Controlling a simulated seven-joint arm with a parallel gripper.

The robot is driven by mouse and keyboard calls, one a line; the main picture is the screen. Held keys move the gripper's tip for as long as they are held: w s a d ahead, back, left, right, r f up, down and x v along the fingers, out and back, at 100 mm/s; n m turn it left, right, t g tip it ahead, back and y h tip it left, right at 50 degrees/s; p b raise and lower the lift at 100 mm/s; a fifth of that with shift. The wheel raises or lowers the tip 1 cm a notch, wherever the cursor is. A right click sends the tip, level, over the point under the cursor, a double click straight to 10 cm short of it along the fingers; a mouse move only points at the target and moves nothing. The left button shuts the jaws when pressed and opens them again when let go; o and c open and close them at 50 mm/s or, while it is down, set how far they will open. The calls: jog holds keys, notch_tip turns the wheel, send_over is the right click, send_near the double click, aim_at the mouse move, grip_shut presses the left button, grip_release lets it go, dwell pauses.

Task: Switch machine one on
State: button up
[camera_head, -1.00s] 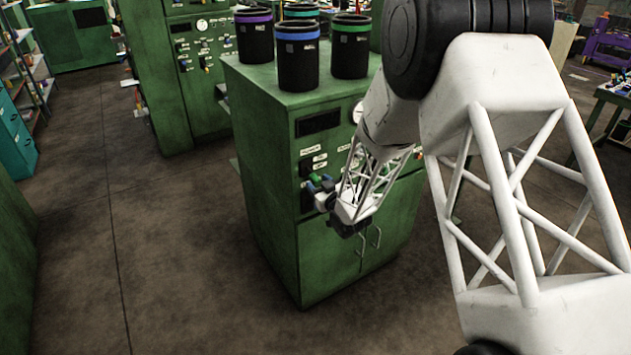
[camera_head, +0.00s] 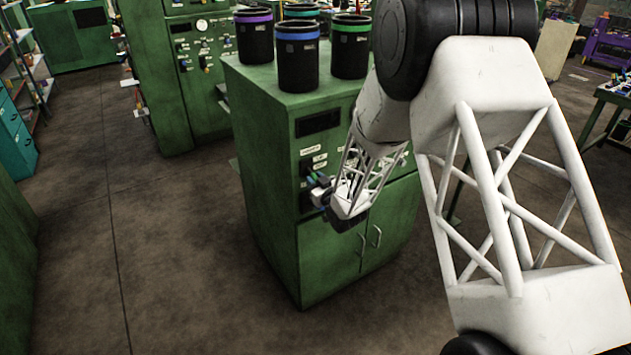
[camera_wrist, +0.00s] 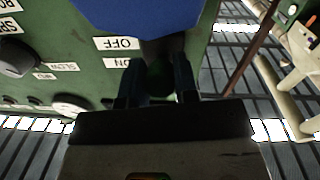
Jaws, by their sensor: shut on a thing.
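The green machine cabinet (camera_head: 272,180) stands mid-picture in the head view, with knobs and labels on its upper front. My gripper (camera_head: 320,188) is at the left part of this panel. In the wrist view the panel (camera_wrist: 75,20) is upside down, with an OFF label (camera_wrist: 117,43) and an ON label (camera_wrist: 122,62). My gripper (camera_wrist: 158,84) has its two dark fingers on either side of a dark green piece (camera_wrist: 160,75) beside these labels. It is shut on this piece, which looks like the switch handle. My gripper hides much of the switch, so its position is unclear.
Several dark cups with coloured bands, one blue (camera_head: 297,60), stand on the cabinet top. A dark knob (camera_wrist: 18,58) is nearby. The floor (camera_head: 175,240) left of the cabinet is clear.

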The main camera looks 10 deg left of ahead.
aim_at(316, 177)
jog(key=shift+r, duration=0.15)
jog(key=shift+s+d+r+g+h, duration=0.1)
jog(key=shift+r+g+h, duration=0.65)
jog(key=shift+g+h, duration=0.5)
jog(key=shift+r+g+h, duration=0.85)
jog(key=shift+g+h, duration=0.4)
jog(key=shift+g, duration=0.2)
jog(key=shift+r+g+h, duration=0.15)
jog(key=shift+g+h, duration=0.15)
jog(key=o, duration=0.9)
jog(key=shift+v, duration=3.8)
